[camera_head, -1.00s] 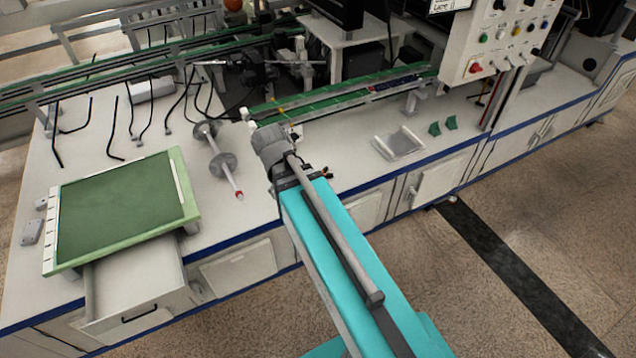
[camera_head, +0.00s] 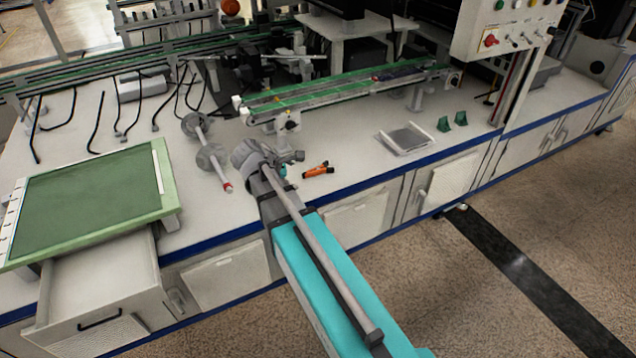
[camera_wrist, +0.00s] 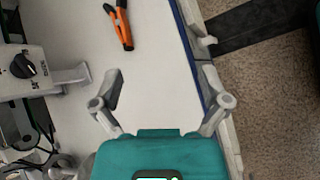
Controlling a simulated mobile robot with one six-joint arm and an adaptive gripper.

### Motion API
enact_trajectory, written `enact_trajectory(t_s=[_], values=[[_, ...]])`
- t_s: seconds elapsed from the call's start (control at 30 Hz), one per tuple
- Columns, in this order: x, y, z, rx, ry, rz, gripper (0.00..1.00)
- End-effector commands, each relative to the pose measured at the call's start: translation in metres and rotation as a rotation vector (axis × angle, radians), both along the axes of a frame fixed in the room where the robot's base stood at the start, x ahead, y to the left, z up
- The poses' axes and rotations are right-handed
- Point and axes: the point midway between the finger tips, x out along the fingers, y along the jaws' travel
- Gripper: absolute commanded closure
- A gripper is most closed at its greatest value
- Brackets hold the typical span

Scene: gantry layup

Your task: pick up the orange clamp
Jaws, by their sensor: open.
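The orange clamp (camera_head: 318,170) lies on the white worktop, just right of the end of my arm in the head view. It is orange with black parts. In the wrist view the clamp (camera_wrist: 123,24) is near the top, beyond my fingertips and a little left of the middle between them. My gripper (camera_wrist: 168,88) is open and empty, its two fingers spread wide. The clamp is apart from both fingers. The upper end of the clamp is cut off by the wrist view's edge. In the head view my arm mostly hides the gripper.
A grey rod with discs (camera_head: 207,155) lies left of my arm. A green conveyor rail (camera_head: 340,90) stands behind the clamp. A clear tray (camera_head: 407,139) and small green brackets (camera_head: 452,121) lie to the right. An open drawer (camera_head: 100,285) juts out at left. The blue-edged worktop ends in front.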

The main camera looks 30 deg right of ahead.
Motion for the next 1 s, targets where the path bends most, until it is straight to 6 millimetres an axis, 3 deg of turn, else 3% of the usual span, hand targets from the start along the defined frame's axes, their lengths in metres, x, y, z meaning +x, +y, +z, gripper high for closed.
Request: enact_trajectory(t_s=[0.03, 0.5, 0.73, 1.0], values=[[0.008, -0.002, -0.017, -0.035, 0.021, 0.035, 0.05], [0.060, -0.014, -0.066, -0.381, 0.275, 0.327, 0.05], [0.076, -0.015, -0.076, -0.500, 0.378, 0.409, 0.05], [0.081, -0.014, -0.076, -0.540, 0.414, 0.436, 0.05]])
